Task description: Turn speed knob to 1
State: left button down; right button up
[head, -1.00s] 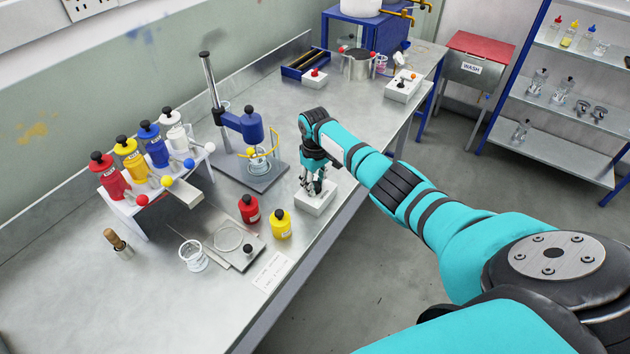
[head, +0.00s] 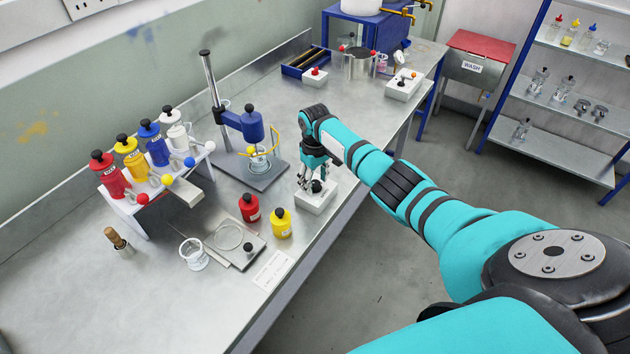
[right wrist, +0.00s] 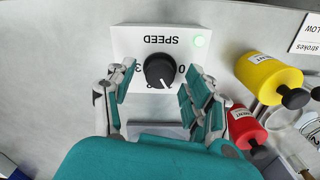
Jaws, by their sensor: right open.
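The speed control box (head: 316,201) is a white block near the bench's front edge. Its black knob (head: 317,186) is on top. My left gripper is not in view.
A red bottle (head: 249,208) and a yellow bottle (head: 281,223) stand left of the box. A stand with a blue motor head (head: 252,126) is behind it. Another white box with a knob (head: 403,85) is further back. The bench between the two boxes is clear.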

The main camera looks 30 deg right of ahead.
aim_at(315, 183)
notch_tip(315, 183, up, 12)
jog(key=shift+f, duration=0.2)
jog(key=shift+f, duration=0.1)
dwell(0.5)
